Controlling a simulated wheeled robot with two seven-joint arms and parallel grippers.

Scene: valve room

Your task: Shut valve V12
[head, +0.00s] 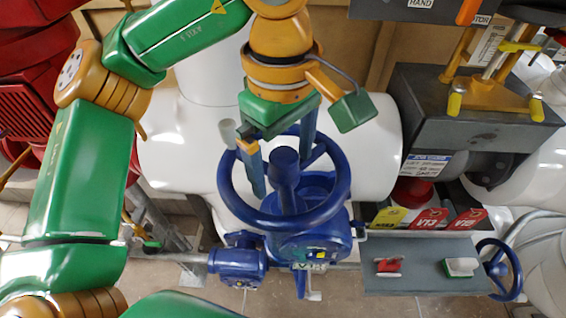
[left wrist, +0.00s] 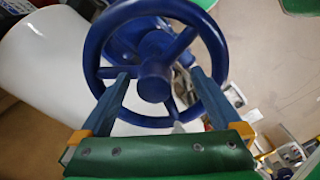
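A large blue handwheel (head: 335,205) sits on a blue valve body (head: 312,245) in the middle of the head view; a small tag below it seems to begin with V, but I cannot read the rest. My left gripper (head: 282,172) is over the wheel with its two fingers apart. In the left wrist view my left gripper (left wrist: 160,76) is open, its fingers on either side of the hub of the handwheel (left wrist: 95,62). The fingertips overlap the wheel's opening; I cannot tell whether they touch rim or spokes. My right gripper is not in view.
A thick white pipe (head: 375,150) runs behind the wheel. A smaller blue handwheel (head: 514,280) stands beside the panel. Red equipment (head: 35,90) fills the left.

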